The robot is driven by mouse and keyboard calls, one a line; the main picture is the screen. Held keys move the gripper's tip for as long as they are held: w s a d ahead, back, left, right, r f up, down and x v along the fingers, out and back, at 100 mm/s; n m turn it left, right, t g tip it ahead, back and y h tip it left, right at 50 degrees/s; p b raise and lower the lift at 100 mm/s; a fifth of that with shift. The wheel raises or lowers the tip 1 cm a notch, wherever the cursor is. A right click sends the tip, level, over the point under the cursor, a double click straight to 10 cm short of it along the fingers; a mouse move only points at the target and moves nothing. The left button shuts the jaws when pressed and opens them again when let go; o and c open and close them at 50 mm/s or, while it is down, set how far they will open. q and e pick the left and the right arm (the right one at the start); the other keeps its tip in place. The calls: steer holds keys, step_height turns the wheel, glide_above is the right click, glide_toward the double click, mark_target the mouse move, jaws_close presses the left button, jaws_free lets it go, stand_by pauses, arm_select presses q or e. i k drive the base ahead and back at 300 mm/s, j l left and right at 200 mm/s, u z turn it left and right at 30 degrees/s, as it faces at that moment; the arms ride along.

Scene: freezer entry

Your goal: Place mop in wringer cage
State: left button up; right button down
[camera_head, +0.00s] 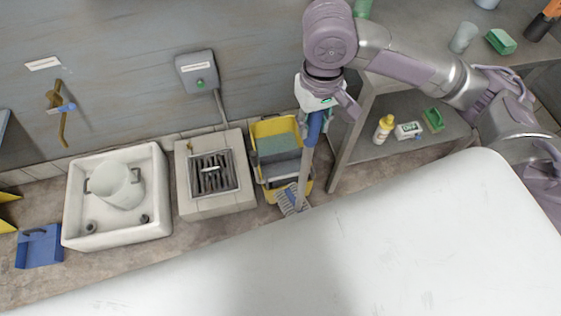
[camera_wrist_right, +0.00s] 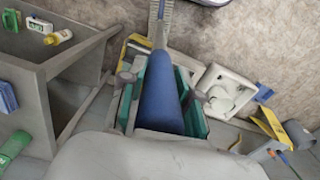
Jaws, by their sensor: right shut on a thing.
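My right gripper (camera_head: 316,108) is shut on the blue grip of the mop (camera_head: 312,130). The bucket carries a grey wringer cage (camera_head: 281,169). The head overlaps the bucket's lower front in the picture; I cannot tell whether it touches. In the right wrist view the mop's blue grip (camera_wrist_right: 159,92) lies between my right gripper's fingers (camera_wrist_right: 160,100), and part of the bucket (camera_wrist_right: 132,48) shows behind. My left gripper is out of view.
A grey drain block (camera_head: 216,202) and a white basin (camera_head: 73,205) with a pail stand left of the bucket. A grey table (camera_head: 347,150) with bottles and boxes is to the right. A large white surface (camera_head: 330,265) fills the foreground. A blue dustpan (camera_head: 40,250) lies far left.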

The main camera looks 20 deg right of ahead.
mark_target(286, 173)
steer(key=k+l+u, duration=0.1)
steer(key=u, duration=1.25)
steer(key=k+l, duration=0.15)
steer(key=l, duration=0.25)
steer(key=k+l, duration=0.15)
steer(key=l, duration=0.3)
steer(key=k+l, duration=0.1)
steer(key=l, duration=0.3)
steer(key=k+l+u, duration=0.1)
steer(key=l, duration=0.3)
steer(key=k, duration=0.05)
